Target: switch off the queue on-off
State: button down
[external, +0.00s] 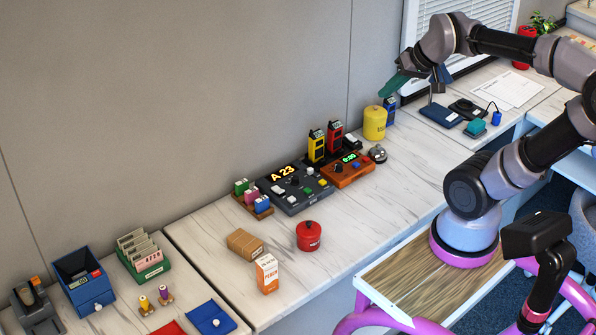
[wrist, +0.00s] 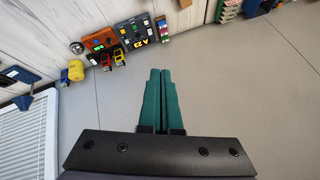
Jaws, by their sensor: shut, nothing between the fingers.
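The queue panel (external: 299,190) is a dark grey console on the long table, with a lit orange display reading "A 23" and several small buttons and knobs on its top. In the wrist view the queue panel (wrist: 134,33) is small and upside down near the top. Which control is the on-off is too small to tell. My gripper (external: 386,91) has green fingers and is up at the back right, above and to the right of the yellow canister, well away from the panel. In the wrist view my gripper (wrist: 160,72) has its fingers together with nothing between them.
An orange panel (external: 348,169) with a green display adjoins the queue panel. Yellow and red handsets (external: 316,146) stand behind. A yellow canister (external: 375,123) stands to the right, a small rack (external: 252,199) to the left. A red pot (external: 308,236) and boxes stand in front.

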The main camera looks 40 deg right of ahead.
jog(key=w+f+n+g, duration=0.1)
jog(key=w+f, duration=0.3)
jog(key=w, duration=0.4)
jog(key=w+a+f+g+h, duration=0.1)
jog(key=w+f, duration=0.2)
jog(key=w, duration=0.5)
jog(key=w+f+n+g, duration=0.1)
jog(key=w+f, duration=0.3)
jog(key=w, duration=0.4)
jog(key=w+a+f, duration=0.1)
jog(key=w+f, duration=0.3)
jog(key=f, duration=0.4)
jog(key=w+a+f+n+g, duration=0.1)
jog(key=w+f, duration=0.3)
jog(key=f, duration=0.4)
jog(key=w+a+f+n+g+h, duration=0.1)
jog(key=w+f, duration=0.3)
jog(key=f, duration=0.4)
jog(key=shift+w, duration=0.25)
jog(key=shift+a, duration=0.1)
send_over(280, 190)
notch_tip(280, 190, down, 12)
jog(key=shift+a+f, duration=0.1)
jog(key=shift+s+f, duration=0.25)
jog(key=shift+f, duration=0.45)
